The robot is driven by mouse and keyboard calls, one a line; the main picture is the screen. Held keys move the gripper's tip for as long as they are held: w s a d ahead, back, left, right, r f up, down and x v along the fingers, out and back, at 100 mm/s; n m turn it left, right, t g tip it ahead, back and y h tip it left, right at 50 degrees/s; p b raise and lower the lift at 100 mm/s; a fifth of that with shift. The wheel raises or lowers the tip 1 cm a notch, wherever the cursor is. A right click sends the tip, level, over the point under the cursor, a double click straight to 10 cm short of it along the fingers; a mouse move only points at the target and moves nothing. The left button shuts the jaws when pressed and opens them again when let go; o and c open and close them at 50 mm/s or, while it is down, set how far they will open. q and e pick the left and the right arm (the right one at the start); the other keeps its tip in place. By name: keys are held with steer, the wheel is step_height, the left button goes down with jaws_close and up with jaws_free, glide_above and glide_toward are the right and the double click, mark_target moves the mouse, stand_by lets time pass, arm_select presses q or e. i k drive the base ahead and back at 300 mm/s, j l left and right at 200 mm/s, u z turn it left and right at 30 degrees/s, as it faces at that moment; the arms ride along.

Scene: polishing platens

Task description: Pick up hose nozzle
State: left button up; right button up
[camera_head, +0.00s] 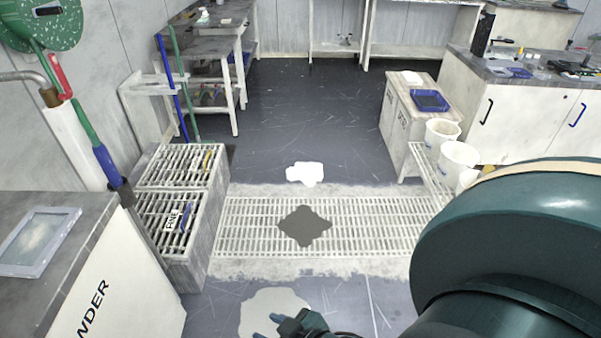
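The hose nozzle (105,163) appears to be the long piece at the left, with a red grip, green tube, blue sleeve and dark tip. It hangs tilted beside the green hose reel (40,25), in front of a white post. My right gripper (267,327) shows at the bottom edge, partly cut off, with two bluish fingertips apart and nothing seen between them. It is low, far to the right of and below the nozzle. My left gripper is out of view.
A cabinet (100,230) with a framed panel (38,242) stands at front left, beside a slatted rack (185,165). White buckets (457,158) stand at right. The middle floor is open.

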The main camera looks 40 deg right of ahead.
mark_target(103, 157)
steer(key=u, duration=0.5)
steer(key=i+l+u, duration=0.15)
steer(key=u, duration=0.15)
steer(key=i+l+u, duration=0.1)
steer(key=l+u, duration=0.45)
steer(key=l, duration=0.2)
steer(key=i+l+u, duration=0.2)
steer(key=l, duration=0.35)
steer(key=l+u, duration=0.15)
steer(key=l, duration=0.35)
steer(key=l+u, duration=0.1)
steer(key=l, duration=1)
